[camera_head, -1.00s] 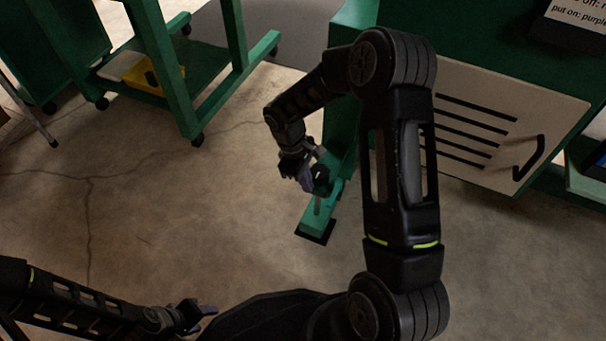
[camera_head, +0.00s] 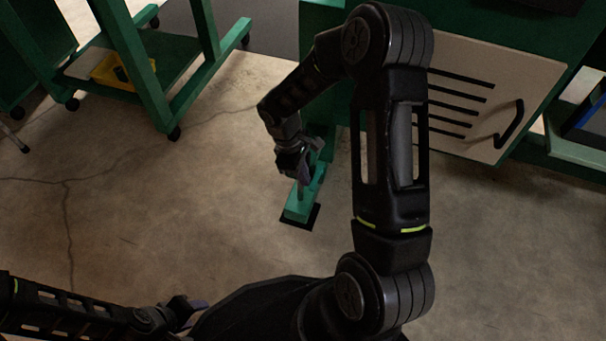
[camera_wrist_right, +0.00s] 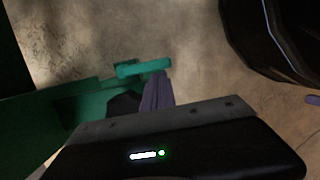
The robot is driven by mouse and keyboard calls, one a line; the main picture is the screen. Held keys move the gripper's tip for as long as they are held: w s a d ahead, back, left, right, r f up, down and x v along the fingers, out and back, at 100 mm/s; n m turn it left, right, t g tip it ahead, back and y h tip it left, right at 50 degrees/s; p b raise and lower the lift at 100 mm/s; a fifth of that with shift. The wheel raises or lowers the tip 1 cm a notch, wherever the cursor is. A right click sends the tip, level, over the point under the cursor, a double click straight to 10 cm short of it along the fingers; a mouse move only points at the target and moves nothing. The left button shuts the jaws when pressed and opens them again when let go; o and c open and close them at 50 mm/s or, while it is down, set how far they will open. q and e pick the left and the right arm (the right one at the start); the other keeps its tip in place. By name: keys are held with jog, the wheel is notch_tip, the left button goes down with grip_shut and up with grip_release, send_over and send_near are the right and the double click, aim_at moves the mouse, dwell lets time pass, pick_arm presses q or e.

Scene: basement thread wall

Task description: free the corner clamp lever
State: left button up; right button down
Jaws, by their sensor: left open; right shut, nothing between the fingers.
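The corner clamp appears as a green foot (camera_head: 298,207) on a black floor pad, at the lower corner of the green bench. A lighter teal bar, which looks like its lever (camera_wrist_right: 142,68), shows in the right wrist view. My right gripper (camera_head: 304,180) is low beside the clamp; its closed purple fingers (camera_wrist_right: 157,91) are empty. Their tips lie just below the bar's right part in that view; I cannot tell whether they touch it. My arm and gripper hide part of the clamp in the head view. My left gripper (camera_head: 198,306) is open at the lower left, far from the clamp.
The green bench has a pale slotted panel (camera_head: 480,95) with a black handle, right of my right arm. A green wheeled cart (camera_head: 160,105) with a yellow bin (camera_head: 112,70) stands at upper left. The cracked concrete floor between is clear.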

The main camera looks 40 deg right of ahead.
jog(key=shift+s+n+p, duration=0.3)
jog(key=shift+n, duration=0.2)
jog(key=s+n+p, duration=0.1)
jog(key=n, duration=0.1)
jog(key=s+n, duration=0.1)
jog(key=n, duration=0.1)
jog(key=shift+d+r+t+h+p, duration=0.15)
jog(key=shift+d+t+h+p, duration=0.25)
jog(key=d+n, duration=0.1)
jog(key=n, duration=0.1)
jog(key=s+n+t, duration=0.1)
jog(key=n, duration=0.1)
jog(key=s+d+n, duration=0.1)
jog(key=n, duration=0.1)
jog(key=shift+s+d+t, duration=0.1)
jog(key=shift+d+t, duration=0.2)
jog(key=shift+d, duration=0.05)
jog(key=shift+p, duration=0.35)
jog(key=shift+w+a+p, duration=0.1)
jog(key=shift+w+p, duration=0.2)
jog(key=shift+w, duration=0.55)
